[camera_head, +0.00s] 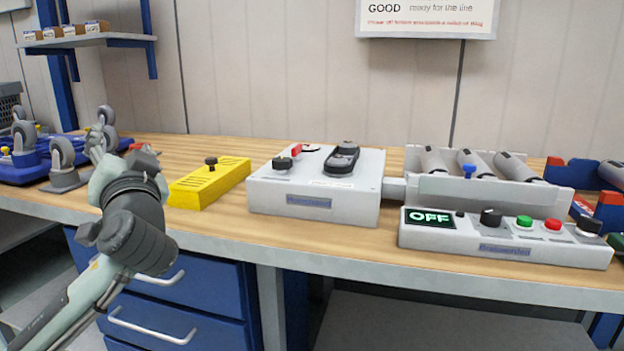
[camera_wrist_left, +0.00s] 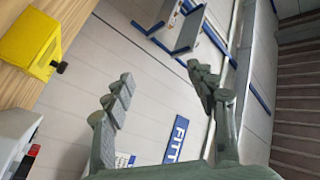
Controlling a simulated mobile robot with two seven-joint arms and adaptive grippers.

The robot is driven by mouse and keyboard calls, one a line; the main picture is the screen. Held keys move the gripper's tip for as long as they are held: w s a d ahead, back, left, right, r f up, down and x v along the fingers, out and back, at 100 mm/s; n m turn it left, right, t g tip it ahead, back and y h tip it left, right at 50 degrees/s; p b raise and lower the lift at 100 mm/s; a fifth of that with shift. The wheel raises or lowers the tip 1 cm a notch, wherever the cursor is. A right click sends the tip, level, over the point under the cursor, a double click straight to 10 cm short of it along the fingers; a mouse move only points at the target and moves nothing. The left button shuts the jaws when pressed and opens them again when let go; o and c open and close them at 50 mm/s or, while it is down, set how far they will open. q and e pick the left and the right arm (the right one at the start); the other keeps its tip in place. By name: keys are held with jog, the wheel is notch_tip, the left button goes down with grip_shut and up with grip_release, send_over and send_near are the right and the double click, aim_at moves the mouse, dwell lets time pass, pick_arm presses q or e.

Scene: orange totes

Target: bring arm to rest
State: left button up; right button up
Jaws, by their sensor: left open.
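My left gripper (camera_head: 103,142) is raised in front of the left part of the workbench in the head view, above the bench's front edge. In the left wrist view its two fingers (camera_wrist_left: 163,95) stand wide apart with nothing between them. The wall shows behind the gap. The fingers are apart from the yellow box (camera_wrist_left: 30,42), which lies at the upper left of that view. My right gripper shows in neither view.
On the bench stand a yellow box (camera_head: 212,182), a grey box with knobs (camera_head: 315,205), a control panel reading OFF (camera_head: 500,245) and a roller unit (camera_head: 490,190). Caster wheels (camera_head: 62,165) stand at the left. Blue drawers (camera_head: 190,300) are below.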

pick_arm(q)
jog(key=s+a+r+m+y, duration=0.1)
jog(key=s+a+r+y, duration=0.2)
jog(key=a, duration=0.6)
jog(key=s+a+f+m+g+h, duration=0.1)
jog(key=a+f+m+g+h, duration=0.15)
jog(key=f, duration=1.05)
jog(key=a+f+m+g+h, duration=0.1)
jog(key=a+f+g+h, duration=0.15)
jog(key=f, duration=0.95)
jog(key=s+a+f+m+g+h, duration=0.1)
jog(key=s+a+f+g, duration=0.25)
jog(key=s+f, duration=0.7)
jog(key=s+a+f+m+g+h, duration=0.1)
jog(key=s+a+f+g, duration=0.25)
jog(key=s+f, duration=0.75)
jog(key=s+d+f+n+g+h, duration=0.1)
jog(key=d+f+n+h, duration=0.1)
jog(key=d+f, duration=0.6)
jog(key=s+d+f+n+g+h, duration=0.1)
jog(key=d+f+n+h, duration=0.2)
jog(key=d+f, duration=0.5)
jog(key=d, duration=0.8)
jog(key=shift+s+h+p, duration=0.3)
jog(key=shift+h+p, duration=0.1)
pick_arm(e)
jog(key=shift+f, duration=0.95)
